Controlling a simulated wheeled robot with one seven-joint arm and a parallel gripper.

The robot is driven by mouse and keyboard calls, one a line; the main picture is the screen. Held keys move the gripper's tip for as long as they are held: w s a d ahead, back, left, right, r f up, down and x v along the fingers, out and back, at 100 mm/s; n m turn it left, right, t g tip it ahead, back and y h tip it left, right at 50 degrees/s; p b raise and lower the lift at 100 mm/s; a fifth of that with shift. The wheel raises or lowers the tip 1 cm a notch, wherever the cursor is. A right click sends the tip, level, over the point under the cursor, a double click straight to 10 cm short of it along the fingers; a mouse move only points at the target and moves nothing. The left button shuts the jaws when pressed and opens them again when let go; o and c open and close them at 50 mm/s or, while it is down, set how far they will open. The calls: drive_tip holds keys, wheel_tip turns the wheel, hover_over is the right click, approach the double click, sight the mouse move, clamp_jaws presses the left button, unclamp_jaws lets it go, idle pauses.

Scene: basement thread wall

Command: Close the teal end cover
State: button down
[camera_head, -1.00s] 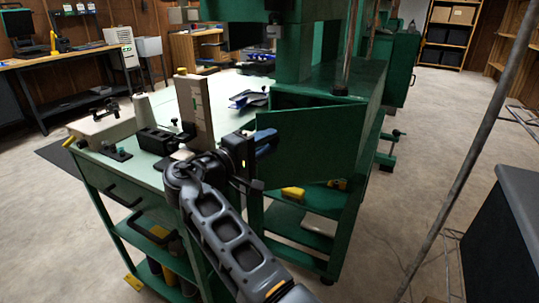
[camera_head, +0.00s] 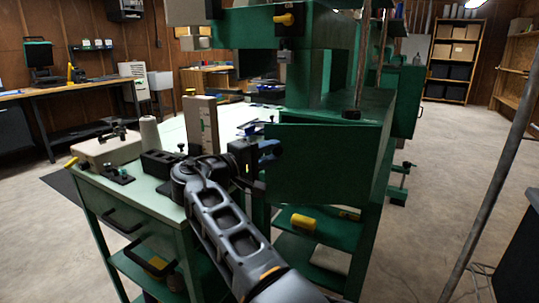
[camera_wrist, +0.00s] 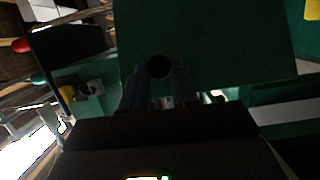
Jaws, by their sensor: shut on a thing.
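The teal end cover (camera_head: 325,165) is a flat, dark green panel on the end of the green machine in the head view. It stands at an angle, with a gap along its top edge. It also fills the upper middle of the wrist view (camera_wrist: 225,45). A dark round knob (camera_wrist: 158,66) shows against its face. My gripper (camera_head: 268,150) is at the cover's left edge, with its blue fingers shut on the knob. In the wrist view the fingers (camera_wrist: 160,85) lie on either side of the knob. The cover's back is hidden.
A shelf with a yellow item (camera_head: 302,222) lies below the cover. A grey pole (camera_head: 500,180) slants at the right. Concrete floor (camera_head: 435,170) is open beyond the machine.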

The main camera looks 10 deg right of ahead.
drive_tip(key=c, duration=1.1)
unclamp_jaws()
drive_tip(key=shift+a, duration=0.5)
drive_tip(key=shift+o, duration=1.1)
drive_tip(key=shift+d, duration=0.25)
drive_tip(key=v, duration=0.8)
drive_tip(key=shift+p, duration=0.4)
